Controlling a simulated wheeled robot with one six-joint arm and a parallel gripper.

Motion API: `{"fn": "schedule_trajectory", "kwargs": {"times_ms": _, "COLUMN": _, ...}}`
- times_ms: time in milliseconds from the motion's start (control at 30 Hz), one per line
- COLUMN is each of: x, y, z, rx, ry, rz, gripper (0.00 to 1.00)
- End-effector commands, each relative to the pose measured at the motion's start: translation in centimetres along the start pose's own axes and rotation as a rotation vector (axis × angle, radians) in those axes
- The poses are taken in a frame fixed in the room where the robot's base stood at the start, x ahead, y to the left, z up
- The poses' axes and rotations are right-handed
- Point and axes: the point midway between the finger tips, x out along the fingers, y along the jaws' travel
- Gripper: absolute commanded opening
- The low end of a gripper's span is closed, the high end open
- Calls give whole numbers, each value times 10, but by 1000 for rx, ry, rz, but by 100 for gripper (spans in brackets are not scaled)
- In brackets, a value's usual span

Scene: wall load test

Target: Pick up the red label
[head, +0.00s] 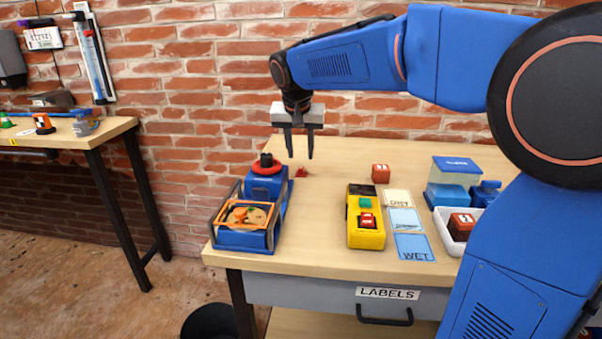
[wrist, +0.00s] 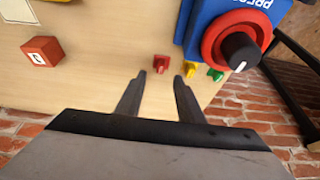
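A small red piece (head: 301,171), which looks like the red label, lies on the workbench just right of a blue device with a red ring. It also shows in the wrist view (wrist: 161,63), just beyond and between my fingertips. My gripper (head: 300,155) is open and points down above it, with nothing between the fingers. The fingers also show in the wrist view (wrist: 160,82), apart from the red piece. A yellow piece (wrist: 190,69) and a green piece (wrist: 215,75) stand beside it, close to the blue device.
The blue device (head: 264,185) with its black knob stands close beside the small pieces. A red cube (head: 380,173), a yellow device (head: 366,232), DRY and WET cards (head: 414,246) and a white tray (head: 442,222) are further right. A brick wall (head: 190,110) rises behind the bench.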

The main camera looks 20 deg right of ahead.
Motion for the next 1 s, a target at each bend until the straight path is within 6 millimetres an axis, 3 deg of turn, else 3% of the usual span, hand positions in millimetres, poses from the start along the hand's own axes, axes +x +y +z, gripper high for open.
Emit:
{"fn": "schedule_trajectory", "kwargs": {"times_ms": 333, "x": 21, "y": 0, "z": 0, "rx": 0, "ry": -2, "rz": 2, "gripper": 34}}
{"fn": "schedule_trajectory", "kwargs": {"times_ms": 633, "x": 59, "y": -2, "z": 0, "rx": 1, "ry": -2, "rz": 1, "gripper": 34}}
{"fn": "schedule_trajectory", "kwargs": {"times_ms": 900, "x": 63, "y": -2, "z": 0, "rx": 0, "ry": 0, "rz": 0, "gripper": 34}}
{"fn": "schedule_trajectory", "kwargs": {"times_ms": 1000, "x": 63, "y": -2, "z": 0, "rx": 0, "ry": 0, "rz": 0, "gripper": 13}}
